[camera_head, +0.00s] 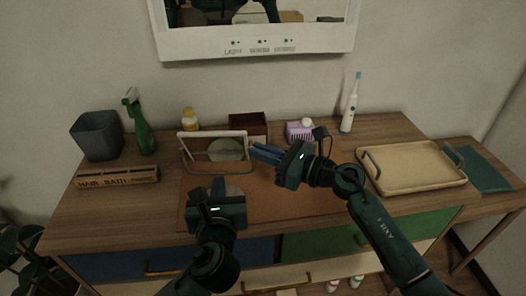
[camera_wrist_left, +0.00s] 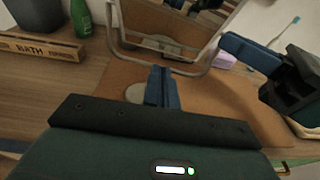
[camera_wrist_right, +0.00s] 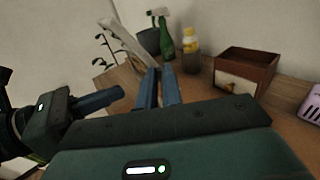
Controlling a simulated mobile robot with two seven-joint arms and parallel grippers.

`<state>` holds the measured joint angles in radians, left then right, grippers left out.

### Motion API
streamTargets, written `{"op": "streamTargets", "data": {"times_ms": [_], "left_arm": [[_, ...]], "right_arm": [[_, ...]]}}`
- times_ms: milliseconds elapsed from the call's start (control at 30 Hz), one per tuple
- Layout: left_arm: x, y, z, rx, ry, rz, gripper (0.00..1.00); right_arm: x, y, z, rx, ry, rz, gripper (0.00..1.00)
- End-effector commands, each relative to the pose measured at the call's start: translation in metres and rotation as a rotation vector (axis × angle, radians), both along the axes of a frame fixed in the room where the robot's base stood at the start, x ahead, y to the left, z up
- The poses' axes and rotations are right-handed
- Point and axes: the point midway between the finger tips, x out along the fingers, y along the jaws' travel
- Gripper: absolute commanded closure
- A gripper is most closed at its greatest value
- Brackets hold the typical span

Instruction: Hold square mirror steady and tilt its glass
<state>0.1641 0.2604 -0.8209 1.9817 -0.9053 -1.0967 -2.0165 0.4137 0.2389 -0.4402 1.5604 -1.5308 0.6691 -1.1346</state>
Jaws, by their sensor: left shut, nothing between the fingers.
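The square mirror (camera_head: 207,135) has a pale frame on a wire-like stand on the brown mat. Its tilted glass reflects a round grey shape. It also shows at the top of the left wrist view (camera_wrist_left: 180,66) and nearly edge-on in the right wrist view (camera_wrist_right: 127,39). My right gripper (camera_head: 257,150) has its fingers at the mirror's right edge, with a narrow gap between them, and appears shut on that edge. My left gripper (camera_head: 218,183) is shut and empty, low in front of the mirror, apart from it.
A round grey disc (camera_wrist_left: 135,93) lies on the mat (camera_head: 290,198) by my left fingers. A lettered wooden box (camera_head: 117,177), green spray bottle (camera_head: 142,135) and grey bin (camera_head: 97,137) stand left. A brown box (camera_head: 248,124) and purple holder (camera_head: 299,131) stand behind; a tray (camera_head: 412,168) lies right.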

Motion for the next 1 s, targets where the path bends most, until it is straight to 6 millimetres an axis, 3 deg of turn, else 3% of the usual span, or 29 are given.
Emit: {"op": "streamTargets", "data": {"times_ms": [300, 567, 767, 1000], "left_arm": [[0.0, 0.0, 0.0, 0.0, 0.0, 0.0, 1.0], [0.0, 0.0, 0.0, 0.0, 0.0, 0.0, 1.0], [0.0, 0.0, 0.0, 0.0, 0.0, -0.001, 1.0], [0.0, 0.0, 0.0, 0.0, 0.0, -0.001, 1.0]], "right_arm": [[0.0, 0.0, 0.0, 0.0, 0.0, 0.0, 0.68], [-0.001, -0.002, 0.0, -0.001, 0.0, 0.0, 0.68], [-0.014, -0.026, -0.001, -0.004, 0.001, -0.001, 0.68], [-0.04, -0.072, -0.001, -0.003, 0.003, -0.001, 0.68]]}}
